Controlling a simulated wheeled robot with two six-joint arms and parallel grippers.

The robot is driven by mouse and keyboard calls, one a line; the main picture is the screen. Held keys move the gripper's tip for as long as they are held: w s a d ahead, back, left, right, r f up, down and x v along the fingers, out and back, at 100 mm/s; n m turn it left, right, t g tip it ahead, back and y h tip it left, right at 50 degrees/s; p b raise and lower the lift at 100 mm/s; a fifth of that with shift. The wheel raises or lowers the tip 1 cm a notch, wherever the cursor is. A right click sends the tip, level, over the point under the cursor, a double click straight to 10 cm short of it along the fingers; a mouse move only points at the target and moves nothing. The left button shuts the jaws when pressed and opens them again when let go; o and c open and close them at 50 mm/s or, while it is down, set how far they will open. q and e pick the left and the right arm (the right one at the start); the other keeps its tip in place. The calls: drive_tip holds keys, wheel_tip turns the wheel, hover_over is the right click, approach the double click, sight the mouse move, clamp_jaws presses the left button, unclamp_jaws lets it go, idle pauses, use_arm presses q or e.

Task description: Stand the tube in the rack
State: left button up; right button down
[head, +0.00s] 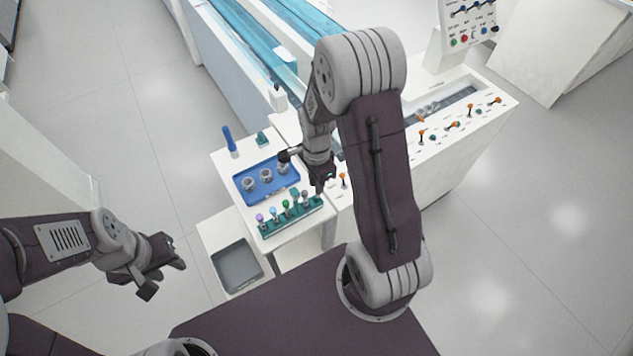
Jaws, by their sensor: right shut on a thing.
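The teal rack (268,229) stands on the white table beside the blue tray. Several tubes with purple, light blue, green and grey caps stand upright in a row in it. My left gripper (165,278) is open and empty, off to the left, away from the table and over the floor.
The blue tray (246,197) holds several grey round pieces behind the rack. A blue upright cylinder (229,138) and a small teal block (262,138) stand at the back. A grey bin (238,266) sits lower left. A white machine with orange-tipped levers (452,126) borders the right.

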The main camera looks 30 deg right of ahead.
drive_tip(key=shift+s+a, duration=0.1)
drive_tip(key=shift+a, duration=0.2)
drive_tip(key=shift+f, duration=0.4)
drive_tip(key=shift+f, duration=0.2)
idle(0.5)
drive_tip(key=shift+f, duration=0.35)
drive_tip(key=shift+f+b, duration=0.2)
drive_tip(key=shift+b, duration=0.2)
drive_tip(key=shift+f, duration=0.4)
drive_tip(key=shift+f, duration=0.1)
drive_tip(key=c, duration=1.3)
unclamp_jaws()
